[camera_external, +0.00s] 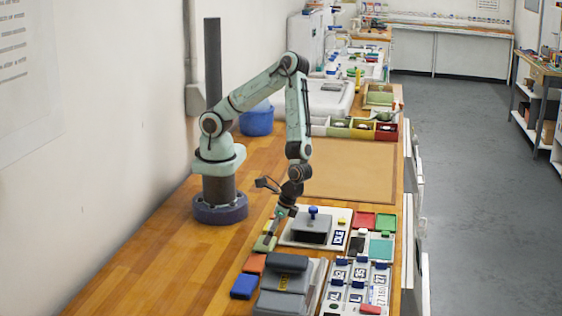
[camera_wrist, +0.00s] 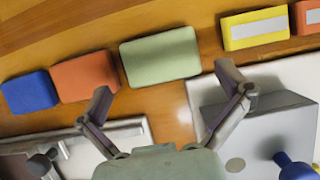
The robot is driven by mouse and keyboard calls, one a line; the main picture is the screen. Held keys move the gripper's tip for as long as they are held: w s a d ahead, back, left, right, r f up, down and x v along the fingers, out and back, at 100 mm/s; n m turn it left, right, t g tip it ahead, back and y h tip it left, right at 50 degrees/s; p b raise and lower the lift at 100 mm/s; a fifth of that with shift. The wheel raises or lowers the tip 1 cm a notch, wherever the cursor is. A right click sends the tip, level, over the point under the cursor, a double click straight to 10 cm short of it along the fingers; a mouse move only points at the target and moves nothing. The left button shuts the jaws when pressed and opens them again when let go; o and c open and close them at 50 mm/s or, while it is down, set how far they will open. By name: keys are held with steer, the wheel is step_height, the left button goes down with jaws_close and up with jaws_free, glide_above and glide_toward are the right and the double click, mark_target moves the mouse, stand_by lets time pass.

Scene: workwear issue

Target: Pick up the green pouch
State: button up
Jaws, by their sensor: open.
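The green pouch (camera_wrist: 160,57) is a pale green, block-like piece lying on the wooden bench, in the upper middle of the wrist view. In the external view the green pouch (camera_external: 264,244) lies at the front of the bench, partly hidden by my gripper (camera_external: 273,234). In the wrist view my gripper (camera_wrist: 165,84) is open and empty. Its two fingers are spread wide, with their tips near the pouch's lower left and lower right corners. I cannot tell how high the tips are above the bench.
An orange block (camera_wrist: 84,76) and a blue block (camera_wrist: 30,92) lie left of the pouch; a yellow block (camera_wrist: 254,29) lies right. A white board with a grey block (camera_wrist: 265,125) and a blue knob (camera_wrist: 295,167) stands close by the right finger. Bare bench lies beyond.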

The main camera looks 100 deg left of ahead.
steer(key=shift+x, duration=1.3)
steer(key=c, duration=0.9)
